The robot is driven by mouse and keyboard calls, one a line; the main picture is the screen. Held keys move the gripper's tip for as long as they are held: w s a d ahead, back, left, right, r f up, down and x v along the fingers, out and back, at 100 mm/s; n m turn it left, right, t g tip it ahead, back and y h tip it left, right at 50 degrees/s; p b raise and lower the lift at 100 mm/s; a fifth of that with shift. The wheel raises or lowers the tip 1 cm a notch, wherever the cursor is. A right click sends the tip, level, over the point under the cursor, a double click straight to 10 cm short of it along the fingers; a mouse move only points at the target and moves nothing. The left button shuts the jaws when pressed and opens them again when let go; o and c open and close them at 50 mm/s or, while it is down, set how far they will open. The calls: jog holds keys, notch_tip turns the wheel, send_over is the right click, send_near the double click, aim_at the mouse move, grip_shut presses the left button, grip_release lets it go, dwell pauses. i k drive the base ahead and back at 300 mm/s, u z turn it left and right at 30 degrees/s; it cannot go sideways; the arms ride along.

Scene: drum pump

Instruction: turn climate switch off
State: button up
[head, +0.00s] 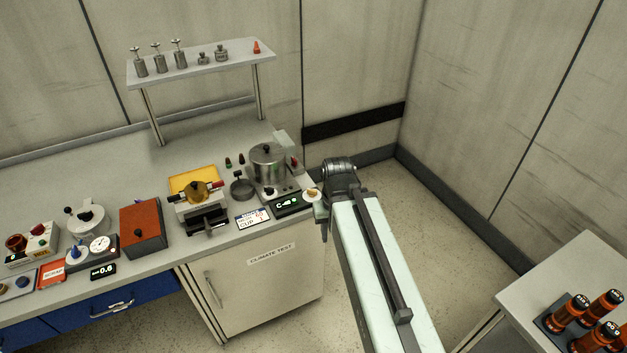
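The climate station sits at the right end of the bench in the head view. Its white cabinet (250,290) has a label reading "CLIMATE TEST" (271,254). A small black display (288,204) on the bench edge above shows green-white characters, seemingly "C-40". Just right of it, at the bench corner, is a small tan knob on a pale round base (312,194), which looks like the climate switch; its setting is too small to read. My gripper (322,222) is at the end of my arm, beside this corner and close to the knob. Its fingers are mostly hidden, and contact cannot be told.
A metal pot (267,164) stands behind the display. A yellow-topped device (195,190), an orange-brown box (143,226) and gauges stand further left. A shelf (200,64) carries several metal weights. Orange-black cylinders (567,312) stand on a table at lower right.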

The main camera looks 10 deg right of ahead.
aim_at(312, 193)
jog(key=i, duration=0.75)
jog(key=u, duration=0.05)
jog(key=k, duration=0.5)
jog(key=u, duration=1.3)
jog(key=i, duration=0.2)
jog(key=u, duration=0.4)
